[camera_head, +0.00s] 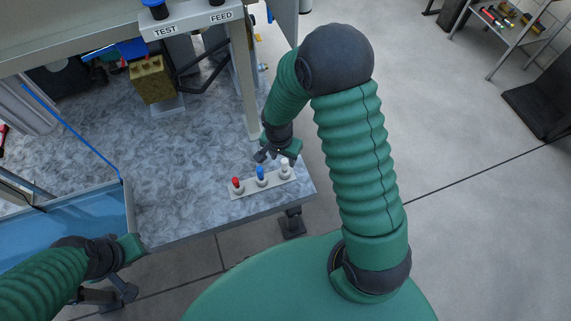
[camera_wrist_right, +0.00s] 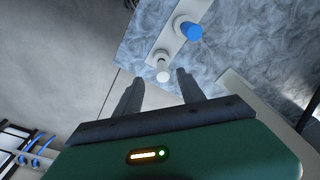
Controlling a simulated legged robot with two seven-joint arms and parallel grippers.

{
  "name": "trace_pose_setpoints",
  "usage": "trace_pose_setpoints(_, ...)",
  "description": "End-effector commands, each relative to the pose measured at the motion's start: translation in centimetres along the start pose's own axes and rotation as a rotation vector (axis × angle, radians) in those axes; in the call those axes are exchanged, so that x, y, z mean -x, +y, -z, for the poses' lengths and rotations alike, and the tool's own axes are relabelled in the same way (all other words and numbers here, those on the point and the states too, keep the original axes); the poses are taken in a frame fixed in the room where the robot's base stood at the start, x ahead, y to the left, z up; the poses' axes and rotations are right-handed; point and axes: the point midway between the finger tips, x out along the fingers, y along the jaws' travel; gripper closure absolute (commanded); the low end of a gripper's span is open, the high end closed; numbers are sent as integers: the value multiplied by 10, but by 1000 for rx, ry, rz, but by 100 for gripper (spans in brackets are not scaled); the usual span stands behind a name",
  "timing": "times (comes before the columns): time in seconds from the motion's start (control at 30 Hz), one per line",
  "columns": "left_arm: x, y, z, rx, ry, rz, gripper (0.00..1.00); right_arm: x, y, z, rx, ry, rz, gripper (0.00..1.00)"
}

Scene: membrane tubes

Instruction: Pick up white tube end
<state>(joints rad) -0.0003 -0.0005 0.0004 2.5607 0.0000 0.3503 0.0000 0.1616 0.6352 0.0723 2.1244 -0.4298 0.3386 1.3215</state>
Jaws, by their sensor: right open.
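The white tube end (camera_head: 285,164) stands at the right end of a pale strip holder (camera_head: 250,190) near the table's corner. A blue tube end (camera_head: 261,173) and a red one (camera_head: 236,183) stand to its left on the same strip. My right gripper (camera_head: 269,154) is open just behind and left of the white end. In the right wrist view the white end (camera_wrist_right: 163,74) shows just beyond and between the two open fingers (camera_wrist_right: 160,88), and the fingers hold nothing. My left gripper (camera_head: 118,287) is low at the left, by the table's front edge; its fingers are unclear.
A white post (camera_head: 243,85) rises behind my right gripper, under a shelf labelled TEST and FEED (camera_head: 190,32). Open floor lies to the right.

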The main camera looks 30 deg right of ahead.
Motion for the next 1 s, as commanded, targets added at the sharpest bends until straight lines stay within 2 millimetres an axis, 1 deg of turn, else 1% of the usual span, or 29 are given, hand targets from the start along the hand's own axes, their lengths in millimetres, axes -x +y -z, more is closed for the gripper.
trace_pose_setpoints(0.17,6,0,2,1,0,0,64,-20,0,5,2,-2,-3,53)
trace_pose_setpoints(0.23,11,0,3,1,0,0,64,-32,0,9,2,-3,-2,53)
trace_pose_setpoints(0.33,11,0,3,1,1,0,64,-50,0,10,3,-1,-1,53)
trace_pose_setpoints(0.43,11,0,3,1,1,0,64,-57,1,10,3,0,0,53)
trace_pose_setpoints(0.6,11,0,3,1,0,0,64,-57,0,11,2,1,2,53)
trace_pose_setpoints(0.67,11,0,3,0,0,0,64,-57,0,11,2,1,1,60)
trace_pose_setpoints(0.97,11,0,3,1,1,0,64,-57,0,11,2,1,1,99)
trace_pose_setpoints(1.0,11,0,3,1,1,0,64,-57,0,11,2,1,1,100)
